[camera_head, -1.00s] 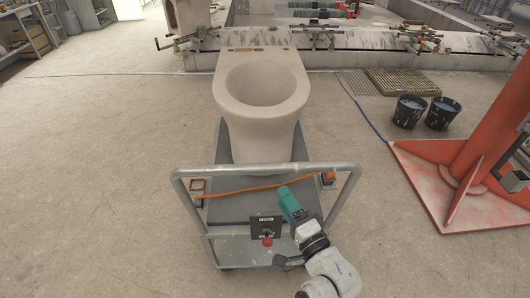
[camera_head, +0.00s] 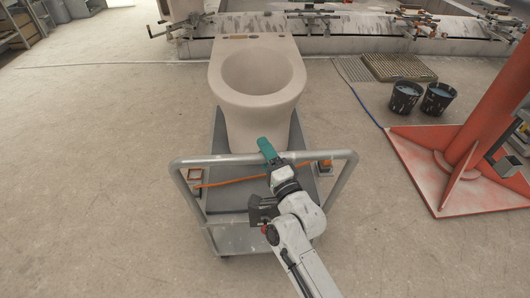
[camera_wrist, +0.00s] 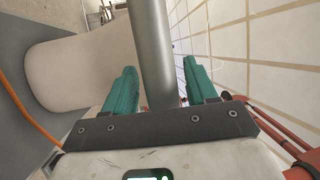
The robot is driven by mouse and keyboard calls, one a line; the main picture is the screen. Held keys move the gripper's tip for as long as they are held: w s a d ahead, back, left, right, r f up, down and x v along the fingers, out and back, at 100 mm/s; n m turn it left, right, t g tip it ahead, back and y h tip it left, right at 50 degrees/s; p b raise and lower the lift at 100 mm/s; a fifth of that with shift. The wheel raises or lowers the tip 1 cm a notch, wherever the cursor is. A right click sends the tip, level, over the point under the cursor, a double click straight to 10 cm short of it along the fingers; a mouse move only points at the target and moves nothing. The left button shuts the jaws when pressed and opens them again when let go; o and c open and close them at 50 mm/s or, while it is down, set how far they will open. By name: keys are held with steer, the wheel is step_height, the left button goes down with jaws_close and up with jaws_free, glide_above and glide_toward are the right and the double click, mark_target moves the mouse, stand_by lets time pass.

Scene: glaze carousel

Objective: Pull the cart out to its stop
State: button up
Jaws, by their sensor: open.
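The grey cart (camera_head: 235,240) stands on the floor with its tubular push handle (camera_head: 212,160) toward me. It carries a beige toilet bowl (camera_head: 258,125), with an orange strap (camera_head: 225,183) behind the handle. My gripper (camera_head: 267,150), with teal fingers, is at the handle's top bar, right of its middle. In the wrist view, the handle bar (camera_wrist: 150,25) runs between the two spread fingers of my gripper (camera_wrist: 159,66), with gaps showing on both sides.
An orange-red post on a base plate (camera_head: 440,190) stands to the right. Two dark buckets (camera_head: 404,97) (camera_head: 438,99) and a floor grating (camera_head: 400,68) are behind it. A blue hose (camera_head: 355,90) lies on the floor. The floor left of the cart is clear.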

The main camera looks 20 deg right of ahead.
steer(key=shift+w, duration=0.1)
steer(key=shift+c, duration=0.5)
jaws_close()
